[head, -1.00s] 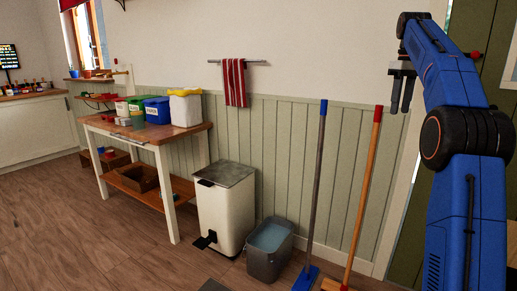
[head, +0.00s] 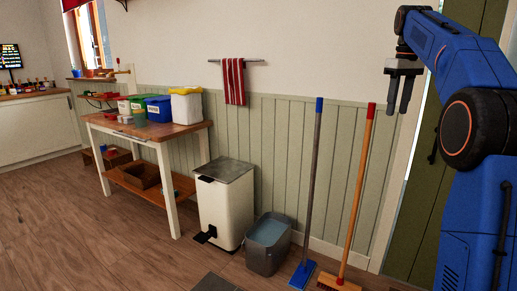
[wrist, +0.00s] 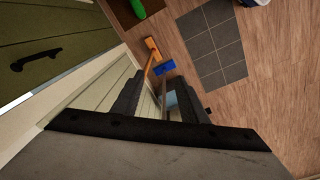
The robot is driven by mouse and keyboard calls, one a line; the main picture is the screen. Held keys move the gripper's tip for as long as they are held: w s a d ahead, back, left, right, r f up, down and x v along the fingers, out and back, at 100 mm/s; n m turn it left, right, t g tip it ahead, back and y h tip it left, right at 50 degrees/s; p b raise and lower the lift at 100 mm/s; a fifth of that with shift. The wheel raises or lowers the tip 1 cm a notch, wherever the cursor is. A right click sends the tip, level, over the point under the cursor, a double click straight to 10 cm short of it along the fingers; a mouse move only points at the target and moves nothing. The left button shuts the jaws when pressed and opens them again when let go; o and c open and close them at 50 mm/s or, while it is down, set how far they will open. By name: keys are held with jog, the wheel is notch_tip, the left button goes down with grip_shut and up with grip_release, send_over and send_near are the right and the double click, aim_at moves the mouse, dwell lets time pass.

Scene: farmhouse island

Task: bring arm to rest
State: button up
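My blue arm is raised and bent at the right side of the head view. My gripper (head: 397,110) hangs from it with its fingers pointing down, in front of the green panelled wall. The two dark fingers are apart with nothing between them. The wrist view also shows the gripper (wrist: 158,85) open and empty, with the broom, mop and floor visible far below it. It touches nothing that I can see.
A blue mop (head: 311,200), an orange broom (head: 357,200), a grey bucket (head: 267,245) and a white pedal bin (head: 226,205) stand along the wall. A wooden table (head: 185,131) holds several tubs. Wooden floor (head: 90,235) is clear at left.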

jog(key=s+a+f+m+t, duration=0.1)
jog(key=s+a+f, duration=0.25)
jog(key=s, duration=0.35)
jog(key=s+a+f, duration=0.3)
jog(key=s+a, duration=0.1)
jog(key=s, duration=0.3)
jog(key=s+a+f+m+t, duration=0.1)
jog(key=s+a+f, duration=0.25)
jog(key=s, duration=0.35)
jog(key=s+a+f+m+t, duration=0.1)
jog(key=s+a+f, duration=0.1)
jog(key=s+f, duration=0.8)
jog(key=s+a+f+m+t, duration=0.1)
jog(key=s+a+f, duration=0.2)
jog(key=s+f, duration=0.8)
notch_tip(320, 180, down, 2)
jog(key=shift+s+a+f, duration=0.1)
jog(key=shift+s+a, duration=0.05)
